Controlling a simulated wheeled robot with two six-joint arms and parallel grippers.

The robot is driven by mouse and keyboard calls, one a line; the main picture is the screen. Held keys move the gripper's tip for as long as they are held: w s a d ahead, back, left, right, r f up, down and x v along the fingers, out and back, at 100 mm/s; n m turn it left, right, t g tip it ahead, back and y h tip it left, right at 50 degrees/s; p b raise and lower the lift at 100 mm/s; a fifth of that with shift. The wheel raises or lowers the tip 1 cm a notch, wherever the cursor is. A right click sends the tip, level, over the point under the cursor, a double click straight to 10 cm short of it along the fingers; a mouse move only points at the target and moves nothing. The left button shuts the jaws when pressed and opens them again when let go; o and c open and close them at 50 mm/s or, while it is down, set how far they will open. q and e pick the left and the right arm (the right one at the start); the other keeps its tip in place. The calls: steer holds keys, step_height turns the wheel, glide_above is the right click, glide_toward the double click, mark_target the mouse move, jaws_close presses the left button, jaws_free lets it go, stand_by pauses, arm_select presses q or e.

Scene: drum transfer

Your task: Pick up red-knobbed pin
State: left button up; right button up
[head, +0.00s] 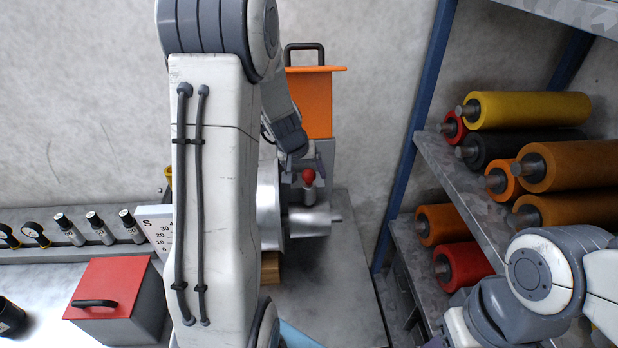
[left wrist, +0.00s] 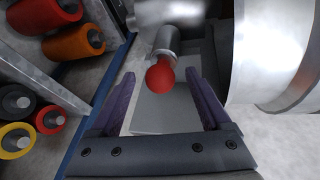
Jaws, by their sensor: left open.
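The red-knobbed pin (head: 308,177) shows a round red ball on a short grey metal stem. It stands upright at a metal cylinder beside the large silver drum (head: 268,200). My left gripper (head: 301,164) is open just above the knob, pointing down at it. In the left wrist view the red knob (left wrist: 160,77) lies between the two purple fingers, with a gap on both sides. The fingers do not appear to touch it. My right arm enters at the lower right of the head view, but its gripper cannot be made out.
A blue-framed shelf (head: 418,120) with several coloured rollers stands at the right. An orange box (head: 310,100) with a black handle is behind my left gripper. A red-lidded box (head: 108,285) and a rail with gauges are at the left. The grey surface right of the drum is clear.

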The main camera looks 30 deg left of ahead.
arm_select(q)
jaws_close()
steer(key=shift+r, duration=0.1)
steer(key=shift+r, duration=0.45)
step_height(320, 180, up, 6)
steer(key=shift+b, duration=0.35)
steer(key=s+b, duration=0.6)
steer(key=s, duration=1.2)
step_height(320, 180, up, 8)
steer(key=p, duration=0.7)
steer(key=shift+d+f, duration=0.15)
steer(key=shift+f, duration=0.1)
